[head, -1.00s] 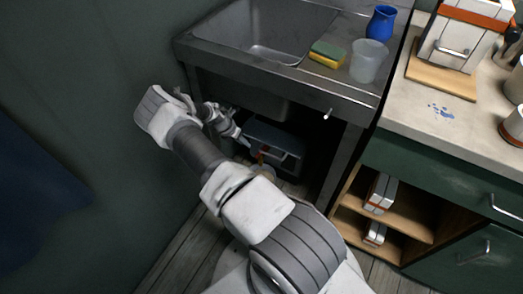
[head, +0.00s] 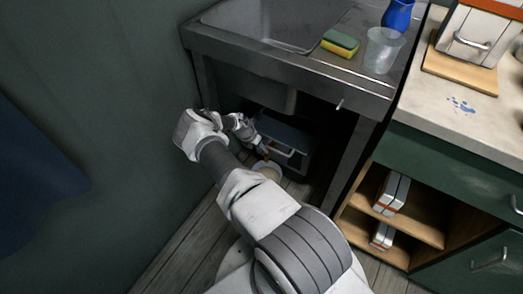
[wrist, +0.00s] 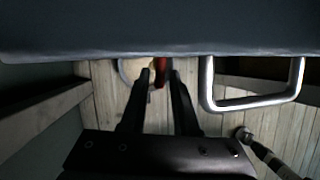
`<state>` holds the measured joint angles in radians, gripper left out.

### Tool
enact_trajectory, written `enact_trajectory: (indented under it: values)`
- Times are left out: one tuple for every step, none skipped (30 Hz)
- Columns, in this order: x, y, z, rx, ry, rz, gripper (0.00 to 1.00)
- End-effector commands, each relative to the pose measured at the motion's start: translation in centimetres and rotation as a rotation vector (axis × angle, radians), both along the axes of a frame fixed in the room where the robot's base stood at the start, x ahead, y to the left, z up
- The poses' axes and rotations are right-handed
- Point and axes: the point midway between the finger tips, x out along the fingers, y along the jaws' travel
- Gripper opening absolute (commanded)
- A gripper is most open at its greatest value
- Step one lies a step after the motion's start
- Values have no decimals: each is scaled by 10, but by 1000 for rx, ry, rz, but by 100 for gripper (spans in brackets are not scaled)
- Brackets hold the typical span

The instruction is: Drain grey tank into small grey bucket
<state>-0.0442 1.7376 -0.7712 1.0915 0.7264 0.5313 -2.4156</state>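The grey tank (head: 290,132) sits on the floor under the sink, with a metal handle on its front. It fills the top of the wrist view (wrist: 160,30). A red part (wrist: 162,70), perhaps its tap, shows below the tank's edge. The small grey bucket (head: 267,169) stands on the floor in front of the tank, with a pale inside. Its rim is partly hidden by my fingers in the wrist view (wrist: 122,70). My gripper (wrist: 160,74) is open, with the red part between or just beyond the fingertips; I cannot tell whether it touches.
The sink counter (head: 300,62) overhangs the tank. A sponge (head: 340,43), a clear cup (head: 383,50) and a blue vase (head: 398,15) stand on it. A wall is close on the left. An open shelf cabinet (head: 410,220) stands on the right. Plank floor lies around the bucket.

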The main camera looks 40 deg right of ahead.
Motion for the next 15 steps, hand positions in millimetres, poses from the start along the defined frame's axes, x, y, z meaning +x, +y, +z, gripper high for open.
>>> enact_trajectory:
  values:
    - [0,-1,-1,0,0,0,30]
    - [0,-1,-1,0,0,0,30]
    - [0,-1,-1,0,0,0,30]
    - [0,-1,-1,0,0,0,30]
    - [0,-1,-1,0,0,0,30]
    - [0,-1,-1,0,0,0,30]
    - [0,-1,-1,0,0,0,30]
    - [0,-1,-1,0,0,0,30]
    - [0,-1,-1,0,0,0,24]
    - [0,-1,-1,0,0,0,19]
    - [0,-1,-1,0,0,0,13]
    - [0,-1,-1,0,0,0,6]
    - [0,-1,-1,0,0,0,1]
    - [0,-1,-1,0,0,0,0]
    - [0,-1,-1,0,0,0,0]
